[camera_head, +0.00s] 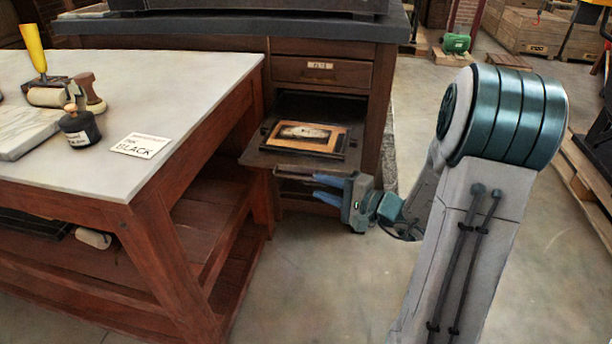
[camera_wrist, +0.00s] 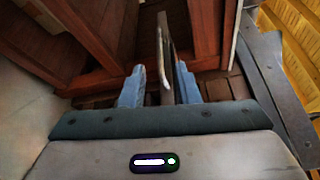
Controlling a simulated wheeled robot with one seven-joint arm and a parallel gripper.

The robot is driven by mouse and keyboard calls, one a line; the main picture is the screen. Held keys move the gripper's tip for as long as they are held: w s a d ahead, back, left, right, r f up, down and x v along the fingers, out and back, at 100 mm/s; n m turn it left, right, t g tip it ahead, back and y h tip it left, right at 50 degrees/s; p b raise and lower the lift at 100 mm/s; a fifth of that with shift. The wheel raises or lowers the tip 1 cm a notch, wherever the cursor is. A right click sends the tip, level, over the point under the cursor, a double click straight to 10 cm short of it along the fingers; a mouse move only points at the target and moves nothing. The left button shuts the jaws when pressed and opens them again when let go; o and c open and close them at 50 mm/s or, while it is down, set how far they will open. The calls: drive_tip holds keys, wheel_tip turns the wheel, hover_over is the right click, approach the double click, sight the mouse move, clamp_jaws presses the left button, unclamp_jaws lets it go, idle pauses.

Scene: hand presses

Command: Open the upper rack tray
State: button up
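The upper rack tray (camera_head: 262,157) is slid partly out of the dark wooden cabinet, below its drawer. A flat framed plate (camera_head: 306,136) lies on it. A pale bar, likely its handle (camera_head: 298,173), runs along the tray's front. My gripper (camera_head: 318,187) is just below and in front of that edge, with its blue fingers pointing left at the cabinet. In the wrist view my gripper (camera_wrist: 160,72) is open. The tray edge and bar (camera_wrist: 163,55) lie between the two fingers, with a gap on the left; contact on the right cannot be told.
A marble-topped wooden table (camera_head: 190,85) stands close on the left, with an ink bottle, a card and rollers on it. The cabinet's closed drawer (camera_head: 322,71) is above the tray. Open floor (camera_head: 300,285) lies in front of the cabinet.

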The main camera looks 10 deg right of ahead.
drive_tip(key=v, duration=0.5)
drive_tip(key=shift+d+p, duration=0.1)
drive_tip(key=shift+p, duration=0.3)
drive_tip(key=s+a+r+n+g+h+p, duration=0.1)
drive_tip(key=s+a+r+n+g+p, duration=0.3)
drive_tip(key=s+a+r+g+p, duration=0.4)
drive_tip(key=s+a+r+n+g+h+p, duration=0.1)
drive_tip(key=s+a+r+n+g+p, duration=0.3)
drive_tip(key=r+p, duration=0.7)
drive_tip(key=s+d+r+n+t+h+p, duration=0.1)
drive_tip(key=d+r+h+p, duration=0.1)
drive_tip(key=r+p, duration=0.3)
drive_tip(key=s+d+r+n+h+p, duration=0.1)
drive_tip(key=s+d+r+h+p, duration=0.1)
drive_tip(key=r+h+p, duration=0.2)
drive_tip(key=s+d+r+n+t+h+p, duration=0.1)
drive_tip(key=s+d+r+h+p, duration=0.1)
drive_tip(key=r+p, duration=0.5)
wheel_tip(320, 180, up, 5)
drive_tip(key=shift+f+t+h+p, duration=0.2)
drive_tip(key=shift+t+h+p, duration=0.1)
drive_tip(key=shift+h, duration=0.6)
